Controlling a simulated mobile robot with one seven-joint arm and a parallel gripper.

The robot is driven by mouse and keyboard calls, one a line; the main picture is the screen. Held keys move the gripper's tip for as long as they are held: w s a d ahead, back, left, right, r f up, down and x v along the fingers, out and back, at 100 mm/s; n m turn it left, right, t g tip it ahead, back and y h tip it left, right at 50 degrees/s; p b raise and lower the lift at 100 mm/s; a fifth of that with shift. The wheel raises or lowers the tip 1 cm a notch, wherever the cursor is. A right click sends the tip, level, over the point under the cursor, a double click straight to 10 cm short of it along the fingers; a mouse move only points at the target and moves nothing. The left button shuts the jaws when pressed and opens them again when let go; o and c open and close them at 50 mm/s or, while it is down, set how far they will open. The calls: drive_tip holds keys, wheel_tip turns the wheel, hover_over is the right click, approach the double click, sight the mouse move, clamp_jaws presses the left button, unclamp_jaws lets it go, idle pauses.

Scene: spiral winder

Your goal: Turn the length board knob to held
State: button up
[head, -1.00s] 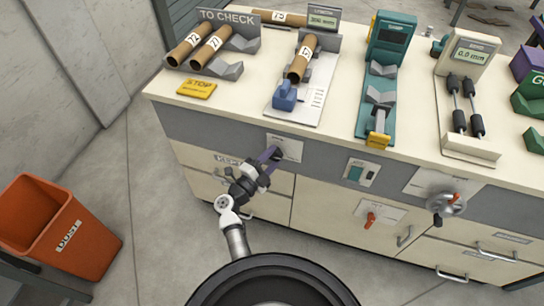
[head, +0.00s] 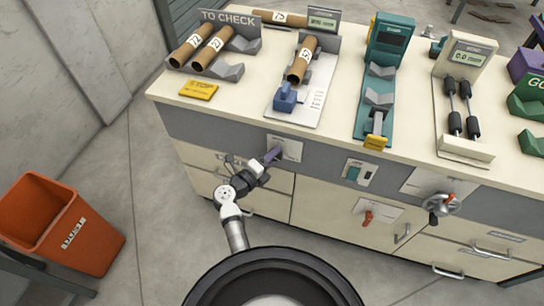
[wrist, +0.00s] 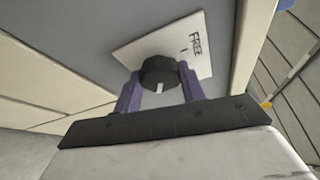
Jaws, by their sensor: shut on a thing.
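The length board knob (wrist: 158,73) is a round black knob with a white pointer mark, on a white plate (wrist: 200,32) in the wrist view. The plate's readable word looks like "FREE", with a small tick beside it; the rest of the plate is hidden. The knob's white mark faces the lower edge of the picture, away from that word. My gripper (wrist: 160,88) has its purple fingers on either side of the knob, shut on it. In the head view my gripper (head: 272,155) is at the white plate (head: 290,147) on the cabinet front and hides the knob.
The length board (head: 296,100) with a cardboard tube stands on the worktop above. A rocker switch plate (head: 359,173), a red-orange knob (head: 368,217) and a crank (head: 442,204) are to the right. An orange bin (head: 60,225) stands on the floor at left.

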drive_tip(key=shift+r, duration=0.15)
drive_tip(key=o, duration=1)
drive_tip(key=shift+c, duration=0.2)
drive_tip(key=b+v, duration=0.3)
drive_tip(key=v, duration=1)
drive_tip(key=shift+s+a, duration=0.2)
drive_tip(key=shift+s, duration=0.1)
